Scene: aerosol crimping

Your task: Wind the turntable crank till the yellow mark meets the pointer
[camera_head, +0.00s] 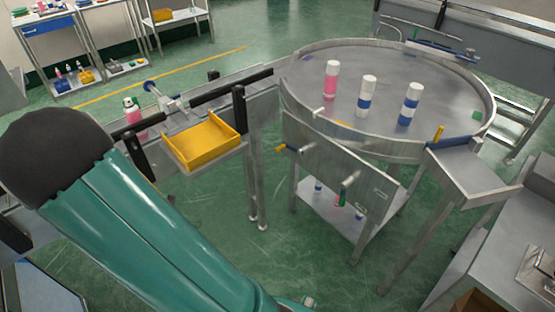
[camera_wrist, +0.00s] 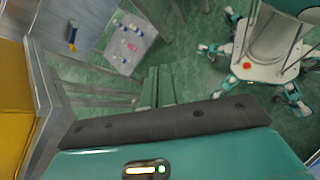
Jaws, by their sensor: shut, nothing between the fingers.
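The round steel turntable (camera_head: 390,100) stands at the right in the head view. A small yellow mark (camera_head: 342,124) shows near its front edge. An orange-yellow peg (camera_head: 438,133) stands at the right front rim and a pale peg (camera_head: 318,112) at the left front; I cannot tell which is the pointer. My gripper (camera_wrist: 160,70) is shut and empty, apart from this handle. It is not visible in the head view.
One pink-and-white can (camera_head: 331,82) and two blue-and-white cans (camera_head: 367,96) (camera_head: 409,105) stand on the turntable. A yellow tray (camera_head: 203,142) stands left of it. A lower shelf (camera_head: 330,212) holds small items. A grey bench (camera_head: 490,255) is at the right.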

